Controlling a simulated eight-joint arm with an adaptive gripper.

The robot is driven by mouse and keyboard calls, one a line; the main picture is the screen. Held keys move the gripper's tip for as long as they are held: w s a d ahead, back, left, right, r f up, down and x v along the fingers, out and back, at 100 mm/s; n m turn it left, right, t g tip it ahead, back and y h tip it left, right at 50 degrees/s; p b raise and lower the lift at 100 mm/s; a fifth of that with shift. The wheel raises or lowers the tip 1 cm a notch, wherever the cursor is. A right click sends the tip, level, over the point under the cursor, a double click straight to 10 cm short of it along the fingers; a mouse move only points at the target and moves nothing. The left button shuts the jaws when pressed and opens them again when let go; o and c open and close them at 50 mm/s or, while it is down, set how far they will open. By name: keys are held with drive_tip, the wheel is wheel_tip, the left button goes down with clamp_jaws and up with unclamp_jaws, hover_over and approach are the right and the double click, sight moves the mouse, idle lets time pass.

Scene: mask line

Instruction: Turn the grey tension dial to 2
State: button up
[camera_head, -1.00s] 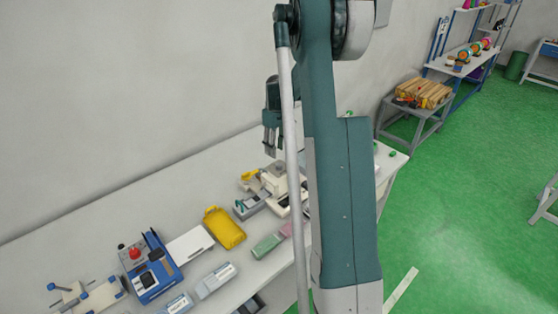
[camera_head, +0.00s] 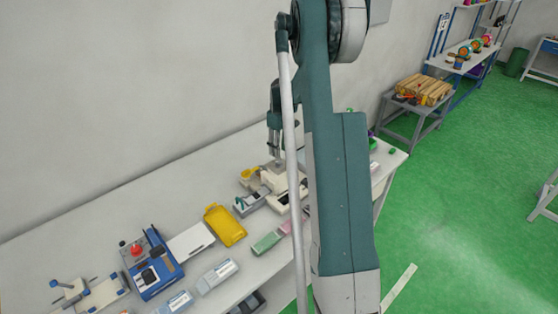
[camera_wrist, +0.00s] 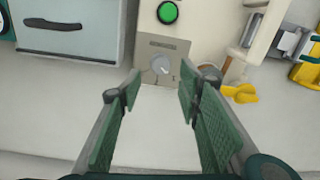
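The grey tension dial (camera_wrist: 161,64) is a small round knob with a pale pointer mark on a grey-beige plate (camera_wrist: 181,48). The mark seems to point up and right; the plate's lettering is too small to read. The plate is on a cream machine (camera_wrist: 205,18), which also shows in the head view (camera_head: 270,181). My gripper (camera_wrist: 160,97) is open and empty. In the wrist view the dial appears between and beyond its fingertips, apart from them. In the head view my gripper (camera_head: 274,152) hangs just above the machine; the dial cannot be made out there.
A green button (camera_wrist: 167,12) is above the dial. A yellow item (camera_wrist: 240,93) lies to the right of my fingers, and a light grey box (camera_wrist: 70,28) is to the left. A yellow tray (camera_head: 225,227) and a blue device (camera_head: 152,270) stand further along the bench.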

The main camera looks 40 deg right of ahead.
sight(279, 162)
drive_tip(key=shift+a+f, duration=0.15)
drive_tip(key=shift+f, duration=3.05)
drive_tip(key=c, duration=0.9)
